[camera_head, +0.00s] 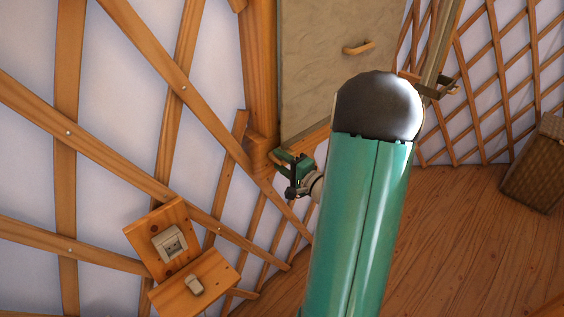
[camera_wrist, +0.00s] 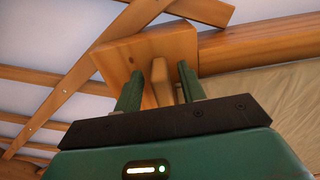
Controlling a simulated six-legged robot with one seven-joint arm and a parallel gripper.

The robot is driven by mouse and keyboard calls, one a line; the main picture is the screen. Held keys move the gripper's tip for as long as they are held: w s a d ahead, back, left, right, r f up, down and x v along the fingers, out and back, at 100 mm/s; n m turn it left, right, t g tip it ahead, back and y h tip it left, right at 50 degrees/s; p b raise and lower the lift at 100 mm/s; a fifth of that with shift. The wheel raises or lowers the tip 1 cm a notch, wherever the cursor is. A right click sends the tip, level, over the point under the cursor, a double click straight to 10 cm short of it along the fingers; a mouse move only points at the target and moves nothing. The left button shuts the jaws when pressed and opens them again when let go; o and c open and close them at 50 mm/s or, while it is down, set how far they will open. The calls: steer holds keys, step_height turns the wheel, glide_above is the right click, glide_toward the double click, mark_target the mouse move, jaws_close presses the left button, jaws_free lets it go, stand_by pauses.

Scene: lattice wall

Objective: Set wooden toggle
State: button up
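The wooden toggle (camera_wrist: 148,73) is a small pale wooden piece on a square wooden block (camera_wrist: 112,60), seen in the wrist view. My gripper (camera_wrist: 160,80) is at the block, its green fingers spread with the toggle between them. The fingers look apart rather than closed tight, but whether one touches the toggle is unclear. In the head view my gripper (camera_head: 290,168) is beside the lower end of the wooden door post, left of my arm. The toggle is hidden there.
A wooden lattice wall (camera_head: 120,170) fills the left. A socket (camera_head: 170,243) and a switch (camera_head: 195,285) sit on wooden boards at lower left. A pale door panel (camera_head: 310,60) with a wooden handle (camera_head: 358,48) is behind. A wicker basket (camera_head: 536,165) stands right on the wooden floor.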

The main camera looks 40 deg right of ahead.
steer(key=s, duration=1.3)
steer(key=shift+s+d, duration=0.2)
steer(key=shift+s, duration=0.2)
steer(key=shift+w+a, duration=0.1)
steer(key=w+a+r+n+g+y, duration=0.1)
steer(key=a+r+n+g+y, duration=0.2)
steer(key=a, duration=0.6)
steer(key=w+a+n+g+y, duration=0.1)
steer(key=a+n+g+y, duration=0.3)
steer(key=a, duration=0.4)
steer(key=a+r+n+g+y, duration=0.2)
steer(key=a+n+g, duration=0.25)
steer(key=a, duration=0.45)
steer(key=s+a+r+n+h, duration=0.4)
steer(key=a+r+n+h, duration=0.1)
steer(key=h, duration=0.4)
step_height(320, 180, up, 2)
steer(key=shift+s+a+r+n+g+h, duration=0.2)
steer(key=shift+n+g+h, duration=0.1)
steer(key=shift+n+g, duration=0.2)
steer(key=shift+d, duration=0.15)
